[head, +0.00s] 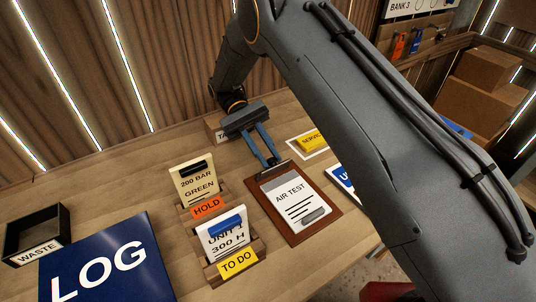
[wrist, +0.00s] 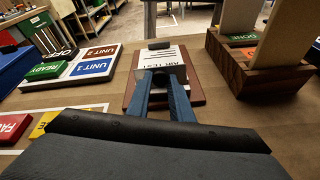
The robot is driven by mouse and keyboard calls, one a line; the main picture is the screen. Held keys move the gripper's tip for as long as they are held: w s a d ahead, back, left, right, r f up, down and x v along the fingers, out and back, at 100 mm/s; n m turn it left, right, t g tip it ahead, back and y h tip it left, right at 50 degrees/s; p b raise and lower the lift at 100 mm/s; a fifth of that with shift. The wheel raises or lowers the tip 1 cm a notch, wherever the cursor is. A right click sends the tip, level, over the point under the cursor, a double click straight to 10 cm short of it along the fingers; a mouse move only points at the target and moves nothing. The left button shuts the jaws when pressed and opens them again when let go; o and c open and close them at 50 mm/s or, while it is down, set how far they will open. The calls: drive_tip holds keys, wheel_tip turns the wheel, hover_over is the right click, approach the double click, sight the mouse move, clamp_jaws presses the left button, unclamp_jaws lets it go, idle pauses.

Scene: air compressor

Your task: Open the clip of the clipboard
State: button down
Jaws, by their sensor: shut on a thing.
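The clipboard (head: 331,212) is a brown board lying flat on the bench, with a white sheet headed AIR TEST (head: 293,198) on it. It also shows in the wrist view (wrist: 197,88), ahead of my fingers. My gripper (head: 273,161) reaches down to the clipboard's top edge, its blue fingers shut on the metal clip there. In the wrist view, the fingertips (wrist: 165,76) stand at the grey clip (wrist: 171,71). The fingers hide much of the clip, and I cannot tell how far it is raised. A small grey piece (head: 313,215) lies at the sheet's lower end.
Wooden card holders (head: 258,247) with HOLD and TO DO labels stand close left of the clipboard. A blue LOG book (head: 105,262) and a WASTE box (head: 38,232) lie farther left.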

drive_tip(key=c, duration=1.6)
unclamp_jaws()
drive_tip(key=r, duration=0.1)
drive_tip(key=r+p, duration=0.1)
drive_tip(key=shift+s+d+r, duration=0.3)
drive_tip(key=shift+s+d, duration=0.05)
drive_tip(key=d+y, duration=0.1)
drive_tip(key=d+r+t, duration=0.1)
drive_tip(key=d+r+m+y, duration=0.1)
drive_tip(key=shift+s+d+y, duration=0.3)
drive_tip(key=shift+s+d, duration=0.05)
drive_tip(key=shift+s, duration=0.05)
drive_tip(key=s+d+m+t+y, duration=0.1)
drive_tip(key=s+d+t+y, duration=0.1)
drive_tip(key=d, duration=0.4)
drive_tip(key=s+d+m+t+y, duration=0.1)
drive_tip(key=s+d+t+y, duration=0.1)
drive_tip(key=d, duration=0.4)
drive_tip(key=s+d+m+t+y+b, duration=0.1)
drive_tip(key=s+d+t+y, duration=0.1)
drive_tip(key=s+d+t, duration=0.2)
drive_tip(key=shift+d+t, duration=1.1)
drive_tip(key=shift+d, duration=0.35)
drive_tip(key=shift+s+d+f+t, duration=0.1)
drive_tip(key=shift+s+d+t, duration=0.2)
drive_tip(key=shift+s+d, duration=0.1)
